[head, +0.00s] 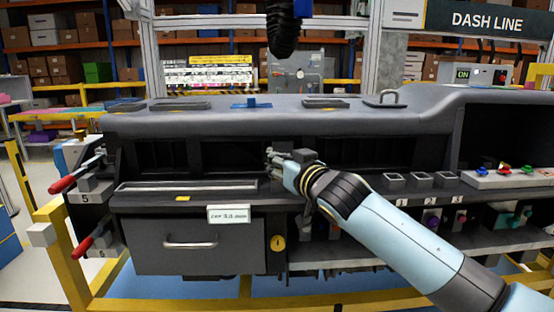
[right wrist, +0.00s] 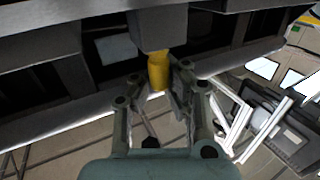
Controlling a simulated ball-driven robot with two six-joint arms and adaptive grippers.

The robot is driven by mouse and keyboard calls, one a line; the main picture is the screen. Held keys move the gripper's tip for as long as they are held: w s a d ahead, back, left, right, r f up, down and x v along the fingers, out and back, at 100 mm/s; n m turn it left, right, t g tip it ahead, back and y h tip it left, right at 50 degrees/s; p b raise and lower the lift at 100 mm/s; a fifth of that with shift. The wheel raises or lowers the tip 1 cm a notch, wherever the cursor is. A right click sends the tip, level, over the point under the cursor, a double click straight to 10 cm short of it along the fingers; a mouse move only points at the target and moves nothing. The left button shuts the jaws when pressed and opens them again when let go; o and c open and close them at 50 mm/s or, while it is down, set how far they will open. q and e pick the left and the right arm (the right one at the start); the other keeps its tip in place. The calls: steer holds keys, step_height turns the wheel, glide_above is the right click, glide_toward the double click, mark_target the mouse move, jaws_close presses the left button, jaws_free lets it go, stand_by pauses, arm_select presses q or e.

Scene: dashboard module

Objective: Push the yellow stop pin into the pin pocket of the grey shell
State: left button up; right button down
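My right gripper (head: 279,158) is at the front of the dashboard, near its middle, beside a small dark block (head: 304,156). The yellow stop pin (right wrist: 158,72) shows in the right wrist view, between the two fingertips of this gripper (right wrist: 157,80). The fingers appear closed on its sides. The pin's upper end meets a grey block (right wrist: 152,25); I cannot tell how deep it sits. The pin is not discernible in the head view. The grey shell and its pocket cannot be told apart clearly. My left gripper is not in view.
The long grey dashboard (head: 270,122) spans the scene. Below it are a drawer (head: 190,250), red-handled clamps (head: 62,184) at the left and numbered sockets (head: 420,180) at the right. A white tray (head: 500,180) with coloured parts lies at the far right.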

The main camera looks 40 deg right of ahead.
steer(key=shift+f, duration=0.4)
steer(key=c, duration=1.4)
jaws_free()
steer(key=s, duration=0.8)
steer(key=s+a, duration=0.1)
steer(key=s, duration=0.3)
steer(key=shift+a+r, duration=0.1)
steer(key=shift+r, duration=0.05)
